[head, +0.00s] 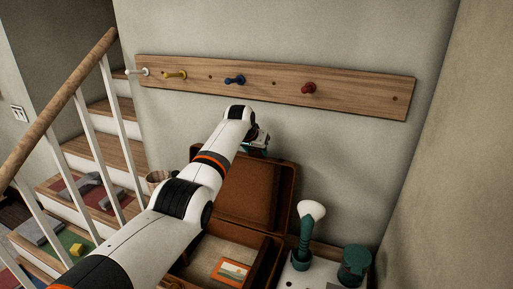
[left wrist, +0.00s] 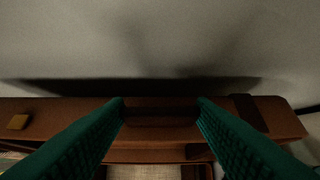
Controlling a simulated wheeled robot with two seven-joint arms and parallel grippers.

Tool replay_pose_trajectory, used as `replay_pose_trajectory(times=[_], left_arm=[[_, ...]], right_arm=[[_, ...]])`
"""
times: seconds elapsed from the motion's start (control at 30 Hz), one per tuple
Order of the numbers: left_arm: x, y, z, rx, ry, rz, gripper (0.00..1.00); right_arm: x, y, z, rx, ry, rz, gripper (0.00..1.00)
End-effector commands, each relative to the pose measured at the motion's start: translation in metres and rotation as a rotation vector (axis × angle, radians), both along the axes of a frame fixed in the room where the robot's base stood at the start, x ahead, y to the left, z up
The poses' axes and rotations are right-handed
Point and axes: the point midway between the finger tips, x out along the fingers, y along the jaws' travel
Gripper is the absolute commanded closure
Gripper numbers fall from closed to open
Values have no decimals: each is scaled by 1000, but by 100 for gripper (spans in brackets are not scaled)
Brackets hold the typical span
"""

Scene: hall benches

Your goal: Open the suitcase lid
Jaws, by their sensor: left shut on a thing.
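The brown suitcase (head: 262,262) stands below the peg rail, with its lid (head: 245,190) raised and tilted back towards the wall. Its open base shows a pale lining and a framed orange picture (head: 233,271). My left gripper (head: 257,146) is at the top edge of the lid, partly hidden by my arm in the head view. In the left wrist view, my green fingers (left wrist: 160,108) are shut on the lid's edge at the dark handle (left wrist: 160,119). A brass-coloured latch (left wrist: 18,122) shows at the left. My right gripper is not in view.
A wooden rail (head: 270,87) with coloured pegs is on the wall above. Right of the suitcase, a green holder with a white-topped brush (head: 310,215) and a dark green jar (head: 354,262) stand on a white surface. Stairs with a railing (head: 60,100) are at left.

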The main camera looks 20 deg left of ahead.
Motion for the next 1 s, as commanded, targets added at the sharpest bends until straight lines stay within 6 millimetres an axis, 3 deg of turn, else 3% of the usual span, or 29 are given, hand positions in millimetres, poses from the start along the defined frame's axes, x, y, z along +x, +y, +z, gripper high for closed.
replay_pose_trajectory(times=[0.2,0.23,0.37,0.77,1.0], left_arm=[[0,1,2,3,-1,1,91],[0,1,2,3,-1,1,47],[0,1,1,2,0,1,28],[-2,1,2,1,-1,1,28],[-13,2,16,1,-4,2,28]], right_arm=[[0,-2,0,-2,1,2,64],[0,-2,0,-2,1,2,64],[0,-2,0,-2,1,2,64],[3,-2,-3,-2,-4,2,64],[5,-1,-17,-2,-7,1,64]])
